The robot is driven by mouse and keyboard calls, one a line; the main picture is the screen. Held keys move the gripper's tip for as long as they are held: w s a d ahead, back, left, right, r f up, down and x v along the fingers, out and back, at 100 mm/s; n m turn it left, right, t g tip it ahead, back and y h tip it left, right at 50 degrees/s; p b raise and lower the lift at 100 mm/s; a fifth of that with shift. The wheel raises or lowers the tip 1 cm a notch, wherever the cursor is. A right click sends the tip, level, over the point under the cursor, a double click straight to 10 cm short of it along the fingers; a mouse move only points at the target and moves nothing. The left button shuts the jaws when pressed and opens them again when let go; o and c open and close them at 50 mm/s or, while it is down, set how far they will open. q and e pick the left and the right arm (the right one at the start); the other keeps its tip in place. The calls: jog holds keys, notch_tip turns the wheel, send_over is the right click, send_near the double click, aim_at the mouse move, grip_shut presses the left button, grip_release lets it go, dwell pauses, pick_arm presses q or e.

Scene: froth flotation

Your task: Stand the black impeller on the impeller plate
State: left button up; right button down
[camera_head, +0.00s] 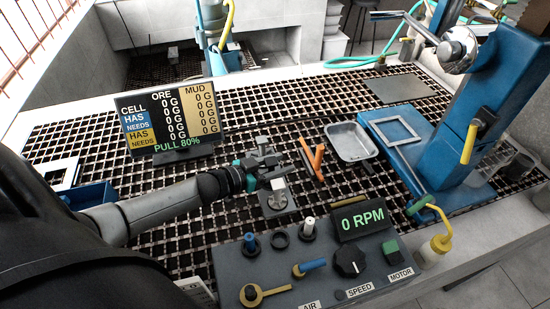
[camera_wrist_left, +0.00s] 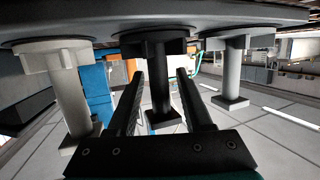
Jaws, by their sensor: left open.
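The black impeller (camera_wrist_left: 160,85) is in the middle of a row in the left wrist view, between a white impeller (camera_wrist_left: 68,95) and a dark grey one (camera_wrist_left: 232,75). That view appears upside down. All three have their wide ends at one dark plate (camera_wrist_left: 150,14), which looks like the impeller plate. It shows in the head view as a small grey plate (camera_head: 278,208), with the white impeller (camera_head: 278,187) on it. My left gripper (camera_wrist_left: 162,98) is open, its two fingers on either side of the black impeller's shaft. In the head view my left gripper (camera_head: 264,172) partly hides the row.
The control panel (camera_head: 310,270) is close in front of the plate. Orange-handled tools (camera_head: 312,160) and a metal tray (camera_head: 352,142) lie to the right, before the blue machine (camera_head: 430,140). The display board (camera_head: 170,118) stands at the left. Open grating lies behind.

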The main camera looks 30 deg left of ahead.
pick_arm(q)
jog(key=shift+r, duration=0.2)
jog(key=p+v, duration=0.2)
jog(key=v, duration=1)
